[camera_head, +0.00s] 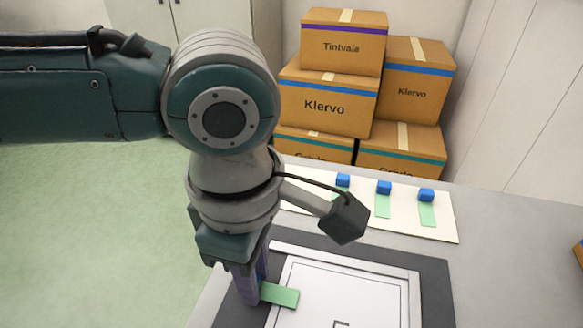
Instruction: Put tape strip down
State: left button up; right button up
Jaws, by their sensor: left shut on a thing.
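My left gripper (248,285) points down at the lower middle of the head view, at the left edge of the white panel. It is shut on a green tape strip (281,294), whose free end sticks out to the right over the panel's edge. The gripper hides the strip's other end. I cannot tell whether the strip touches the panel. The white panel (340,295) has a grey rim and lies on a dark mat (434,290). My right gripper is not in view.
Behind the mat, a cream board (448,230) carries green strips (428,214) with blue blocks (384,187) at their far ends. Part of my arm hides its left side. Stacked cardboard boxes (327,105) stand behind the grey table (500,260). The table right of the mat is mostly clear.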

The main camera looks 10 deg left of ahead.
pick_arm(q)
jog(key=o, duration=0.8)
jog(key=shift+f, duration=0.1)
jog(key=shift+o, duration=0.2)
notch_tip(320, 180, up, 12)
jog(key=p, duration=0.3)
jog(key=s+d+f+m+t+h, duration=0.2)
jog(key=s+d+m+h, duration=0.3)
jog(key=m, duration=0.6)
jog(key=s+a+f+m+y, duration=0.1)
jog(key=s+a+m+y, duration=0.1)
jog(key=a, duration=0.5)
jog(key=s+a+f+m+t+y, duration=0.1)
jog(key=s+a+f+m+y, duration=0.1)
jog(key=s+a+m, duration=0.3)
jog(key=shift+a+m+t+y, duration=0.35)
jog(key=shift+a+m, duration=0.45)
jog(key=shift+a, duration=0.4)
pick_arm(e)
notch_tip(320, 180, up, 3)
pick_arm(q)
jog(key=shift+s, duration=0.1)
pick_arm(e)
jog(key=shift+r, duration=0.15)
